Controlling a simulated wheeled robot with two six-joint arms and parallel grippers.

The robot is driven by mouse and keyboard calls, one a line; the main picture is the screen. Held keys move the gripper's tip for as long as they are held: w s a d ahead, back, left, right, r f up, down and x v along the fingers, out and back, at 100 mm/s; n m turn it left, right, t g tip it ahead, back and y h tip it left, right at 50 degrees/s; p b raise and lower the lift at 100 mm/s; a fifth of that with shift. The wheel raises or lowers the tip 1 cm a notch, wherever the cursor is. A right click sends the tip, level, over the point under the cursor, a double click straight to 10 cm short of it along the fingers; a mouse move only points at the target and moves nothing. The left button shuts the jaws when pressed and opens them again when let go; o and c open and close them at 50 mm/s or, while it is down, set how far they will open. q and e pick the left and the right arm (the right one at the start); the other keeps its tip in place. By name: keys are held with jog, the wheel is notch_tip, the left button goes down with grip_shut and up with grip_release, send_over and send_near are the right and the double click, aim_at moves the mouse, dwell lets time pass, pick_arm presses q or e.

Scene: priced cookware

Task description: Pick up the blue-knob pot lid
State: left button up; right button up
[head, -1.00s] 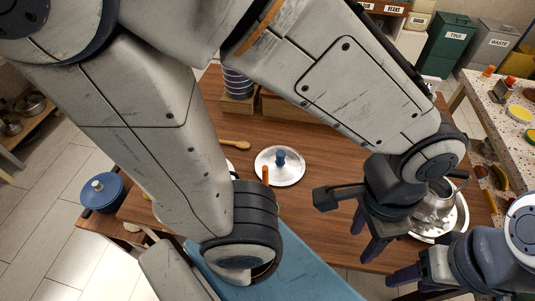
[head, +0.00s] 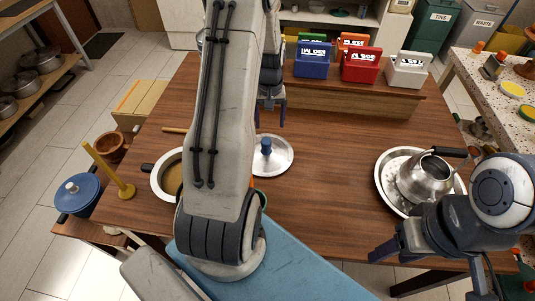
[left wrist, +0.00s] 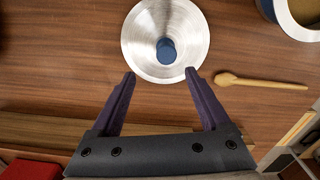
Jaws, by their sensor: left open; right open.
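The silver pot lid with a blue knob (head: 281,163) lies flat on the wooden table in the head view. In the left wrist view the lid (left wrist: 140,50) is just beyond my fingertips, its knob roughly centred between them. My left gripper (head: 269,122) is open and empty, above the table at the lid's far side; in the left wrist view its open fingers (left wrist: 160,72) reach toward the lid's near rim. My right gripper (head: 388,252) is open and empty near the table's front right. My left arm hides part of the table left of the lid.
A metal kettle (head: 424,181) sits on a round tray (head: 387,187) at the right. A pan (head: 160,183) stands left of my arm, and a wooden spoon (left wrist: 260,82) lies beside the lid. Coloured boxes (head: 361,64) line the raised back shelf. The table between lid and tray is clear.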

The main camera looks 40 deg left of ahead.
aim_at(266, 141)
pick_arm(q)
jog(key=f, duration=0.3)
jog(key=a+f, duration=0.1)
jog(key=f, duration=0.1)
jog(key=shift+s+f+p, duration=0.2)
jog(key=shift+f+p, duration=0.15)
jog(key=f, duration=0.1)
jog(key=f+p, duration=0.1)
jog(key=f, duration=0.2)
jog(key=shift+s+d+f+p, duration=0.2)
jog(key=shift+s+f+p, duration=0.1)
jog(key=shift+s+f, duration=0.1)
jog(key=shift+w+f, duration=0.15)
jog(key=shift+f, duration=0.2)
jog(key=shift+c, duration=0.3)
grip_shut()
